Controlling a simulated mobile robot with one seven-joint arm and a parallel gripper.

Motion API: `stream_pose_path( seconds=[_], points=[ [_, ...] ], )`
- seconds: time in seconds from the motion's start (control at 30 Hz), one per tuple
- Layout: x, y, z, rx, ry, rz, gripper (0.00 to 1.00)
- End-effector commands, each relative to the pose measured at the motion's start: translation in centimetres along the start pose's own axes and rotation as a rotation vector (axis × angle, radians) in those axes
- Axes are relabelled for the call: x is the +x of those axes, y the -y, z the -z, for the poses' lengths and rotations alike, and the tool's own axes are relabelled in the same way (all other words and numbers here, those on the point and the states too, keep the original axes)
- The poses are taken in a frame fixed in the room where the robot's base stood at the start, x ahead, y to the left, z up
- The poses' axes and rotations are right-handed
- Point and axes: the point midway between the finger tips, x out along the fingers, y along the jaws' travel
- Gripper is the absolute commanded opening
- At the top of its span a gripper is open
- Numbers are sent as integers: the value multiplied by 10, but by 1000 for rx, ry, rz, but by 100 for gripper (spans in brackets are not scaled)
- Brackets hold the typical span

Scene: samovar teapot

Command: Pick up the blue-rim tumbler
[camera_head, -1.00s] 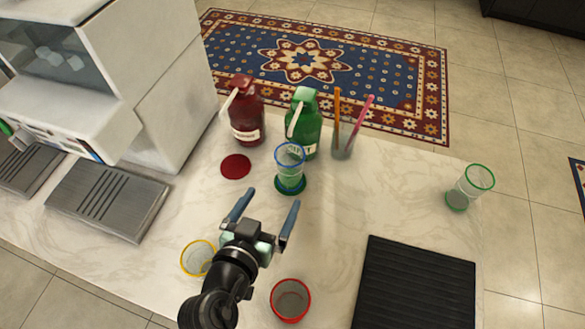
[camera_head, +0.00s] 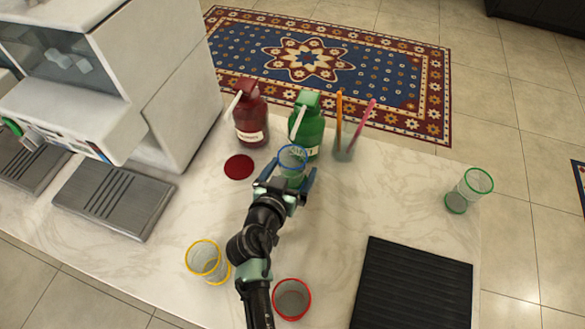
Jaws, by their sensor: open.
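The blue-rim tumbler (camera_head: 292,158) stands upright in the middle of the counter, just in front of the green bottle. It is clear, and its lower part is hidden behind my gripper. My gripper (camera_head: 288,179) is open, with its fingers pointing away towards the tumbler and one on either side of its lower part. I cannot tell whether the fingers touch it. The green coaster under the tumbler is hidden now.
A green bottle (camera_head: 308,128) and a red bottle (camera_head: 250,118) stand close behind. A straw holder (camera_head: 343,152) is to the right. Yellow-rim (camera_head: 208,262), red-rim (camera_head: 291,299) and green-rim (camera_head: 468,191) tumblers stand apart. A black mat (camera_head: 414,287) lies front right.

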Motion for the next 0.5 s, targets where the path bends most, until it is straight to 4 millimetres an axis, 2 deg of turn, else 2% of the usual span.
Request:
stream_pose_path(
  seconds=[0.1, 0.33, 0.37, 0.5],
  points=[
    [7, 0, 0, -1, -1, 0, 100],
    [7, 0, 0, 0, 0, 0, 100],
    [7, 0, 0, 0, 0, 0, 96],
    [7, 0, 0, 0, 0, 0, 71]
  ],
)
